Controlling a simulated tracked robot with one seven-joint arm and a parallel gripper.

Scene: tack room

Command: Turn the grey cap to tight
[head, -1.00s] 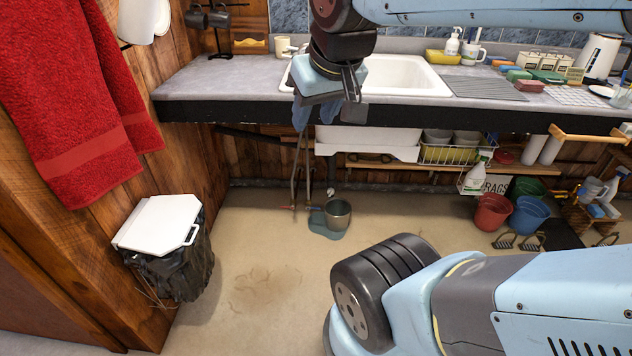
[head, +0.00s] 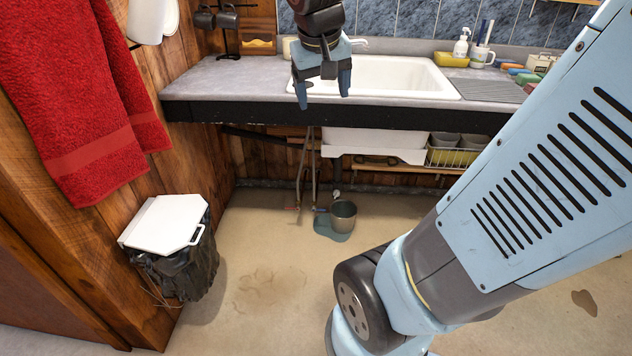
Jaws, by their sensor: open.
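My gripper (head: 323,97) hangs in front of the sink's front edge, fingers pointing down. Its two blue fingers are spread apart with nothing between them. I cannot make out a grey cap for sure; pipes (head: 307,170) and a drain (head: 337,180) run down below the white sink (head: 388,78), and small fittings near the floor are too small to tell.
The counter's dark front edge (head: 240,112) lies close behind my gripper. A bin with a white lid (head: 165,222) stands at the left by the wooden wall, below a red towel (head: 85,95). The middle floor is clear.

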